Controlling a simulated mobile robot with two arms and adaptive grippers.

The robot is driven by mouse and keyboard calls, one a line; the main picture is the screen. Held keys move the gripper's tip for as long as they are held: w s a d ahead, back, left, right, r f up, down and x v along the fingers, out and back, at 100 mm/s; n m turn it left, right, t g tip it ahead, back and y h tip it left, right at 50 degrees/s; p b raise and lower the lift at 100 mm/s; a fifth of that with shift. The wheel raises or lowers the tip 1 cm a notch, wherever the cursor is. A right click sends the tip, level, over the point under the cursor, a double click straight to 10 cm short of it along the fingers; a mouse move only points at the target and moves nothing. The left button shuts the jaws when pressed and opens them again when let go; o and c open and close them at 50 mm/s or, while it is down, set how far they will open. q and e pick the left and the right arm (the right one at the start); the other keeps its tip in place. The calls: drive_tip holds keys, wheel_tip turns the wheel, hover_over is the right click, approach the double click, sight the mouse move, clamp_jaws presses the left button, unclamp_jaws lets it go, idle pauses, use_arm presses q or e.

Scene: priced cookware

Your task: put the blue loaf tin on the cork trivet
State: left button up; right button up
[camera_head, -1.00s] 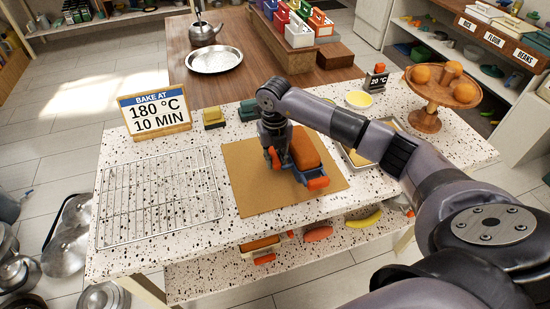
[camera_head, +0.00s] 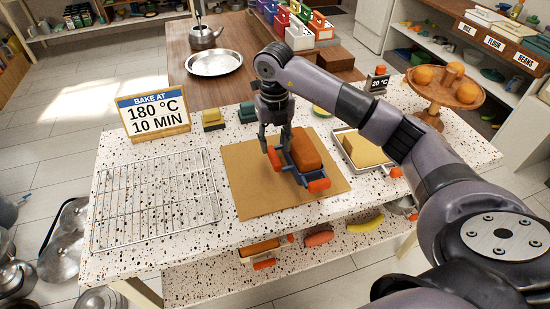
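The blue loaf tin (camera_head: 297,175) has orange handles at its ends and holds an orange-brown loaf (camera_head: 306,150). It rests upright on the brown cork trivet (camera_head: 245,185), towards its right side. My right gripper (camera_head: 274,151) is over the tin's far-left handle, with its fingers pointing down. The fingers are apart and look clear of or just above the handle. My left gripper is not in view.
A wire rack (camera_head: 150,205) lies left of the trivet. A bake sign (camera_head: 153,113) stands behind it. A tray (camera_head: 346,151) with a yellow block sits to the right, near a wooden stand (camera_head: 428,117) with oranges. A lower shelf holds another tin (camera_head: 262,249).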

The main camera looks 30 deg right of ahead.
drive_tip(key=shift+r+b, duration=0.4)
drive_tip(key=shift+r, duration=1.9)
